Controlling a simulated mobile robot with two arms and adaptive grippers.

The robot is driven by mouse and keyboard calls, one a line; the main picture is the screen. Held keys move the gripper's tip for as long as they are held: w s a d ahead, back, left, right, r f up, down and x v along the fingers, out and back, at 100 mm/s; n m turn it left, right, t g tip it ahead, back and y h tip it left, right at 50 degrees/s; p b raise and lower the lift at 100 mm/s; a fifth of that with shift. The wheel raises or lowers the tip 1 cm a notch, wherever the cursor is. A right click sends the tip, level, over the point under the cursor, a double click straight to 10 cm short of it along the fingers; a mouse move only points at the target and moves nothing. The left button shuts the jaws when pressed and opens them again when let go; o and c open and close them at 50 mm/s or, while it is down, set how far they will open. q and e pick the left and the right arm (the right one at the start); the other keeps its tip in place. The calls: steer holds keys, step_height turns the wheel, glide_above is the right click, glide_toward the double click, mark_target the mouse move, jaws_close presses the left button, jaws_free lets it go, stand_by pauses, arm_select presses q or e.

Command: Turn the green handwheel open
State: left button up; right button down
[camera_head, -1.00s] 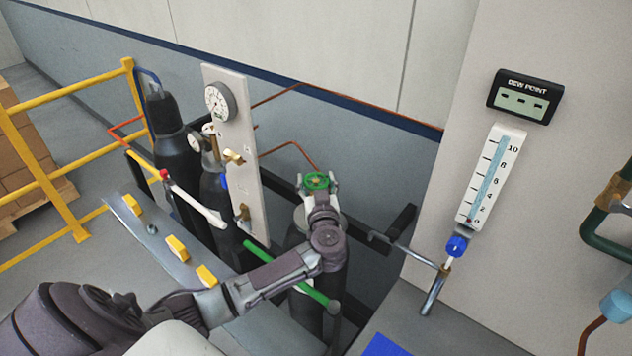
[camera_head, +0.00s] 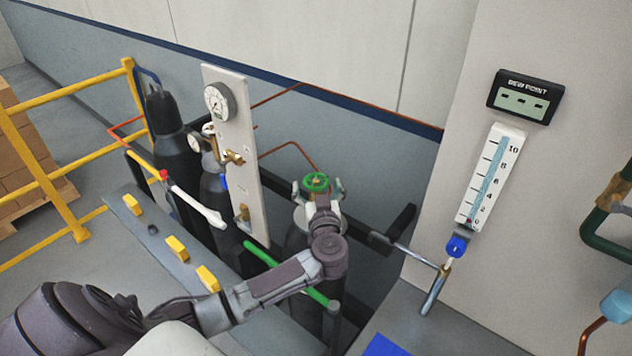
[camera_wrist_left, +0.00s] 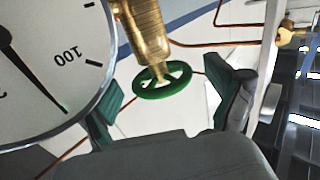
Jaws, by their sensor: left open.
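The green handwheel (camera_head: 316,182) sits on top of a gas cylinder in the head view, at the end of my left arm. In the left wrist view the handwheel (camera_wrist_left: 162,80) is a spoked green ring on a brass valve body (camera_wrist_left: 143,35). My left gripper (camera_head: 318,190) is open, with one finger on each side of the wheel. In the left wrist view its green-padded fingertips (camera_wrist_left: 160,98) stand apart, with gaps to the rim. My wrist hides part of the cylinder below the wheel. My right gripper is not in view.
A white panel with a gauge (camera_head: 216,101) stands left of the wheel; a large dial (camera_wrist_left: 45,65) fills the left of the wrist view. Dark cylinders (camera_head: 178,150) stand behind a rail. A flow meter (camera_head: 491,178) hangs on the right wall.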

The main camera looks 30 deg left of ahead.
arm_select(q)
steer(key=v, duration=1)
steer(key=shift+d, duration=0.1)
